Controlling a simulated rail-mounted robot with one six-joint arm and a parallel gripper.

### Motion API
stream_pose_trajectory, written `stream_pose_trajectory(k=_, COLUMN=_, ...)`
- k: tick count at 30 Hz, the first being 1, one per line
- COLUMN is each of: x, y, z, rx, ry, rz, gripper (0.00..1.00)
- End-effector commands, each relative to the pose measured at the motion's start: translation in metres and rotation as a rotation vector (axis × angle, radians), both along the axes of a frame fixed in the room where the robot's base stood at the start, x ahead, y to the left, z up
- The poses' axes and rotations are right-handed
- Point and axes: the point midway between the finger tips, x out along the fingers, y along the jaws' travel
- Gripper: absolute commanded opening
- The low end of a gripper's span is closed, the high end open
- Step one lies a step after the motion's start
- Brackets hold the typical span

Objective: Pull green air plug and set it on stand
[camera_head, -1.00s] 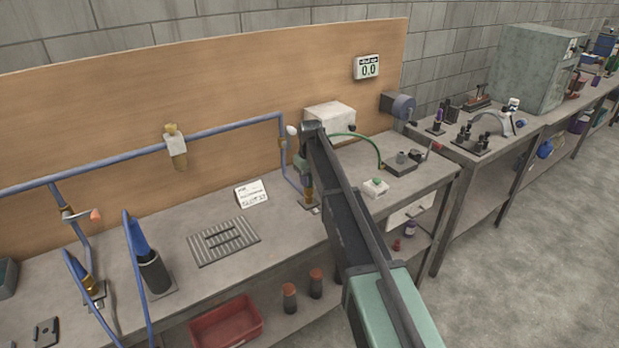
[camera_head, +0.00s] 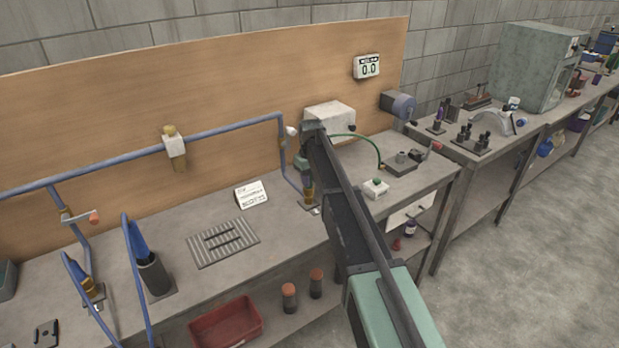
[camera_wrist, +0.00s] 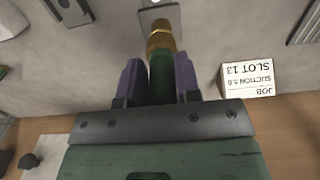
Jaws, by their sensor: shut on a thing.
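A green plug (camera_wrist: 162,78) stands between my gripper's two purple fingers in the wrist view. My gripper (camera_wrist: 160,76) is shut on it. In the head view the brass fitting (camera_head: 309,194) stands at the foot of a blue pipe, just left of my arm, which hides most of the plug and fingers. A dark cylindrical stand (camera_head: 154,273) at the left holds a blue plug (camera_head: 138,238). I cannot tell which stand suits the green plug.
A white card (camera_head: 251,195) and a ribbed grey mat (camera_head: 223,243) lie on the bench left of my arm. A green hose (camera_head: 371,145) arcs to a dark block (camera_head: 399,167) on the right, near a small white box (camera_head: 375,188). A wall display (camera_head: 367,67) reads 0.0.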

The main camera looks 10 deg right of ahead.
Motion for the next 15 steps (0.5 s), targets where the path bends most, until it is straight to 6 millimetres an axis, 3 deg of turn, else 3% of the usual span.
stream_pose_trajectory(k=15, x=0.006, y=0.0, z=0.025, rx=0.0, ry=-0.01, rz=0.0, gripper=0.0)
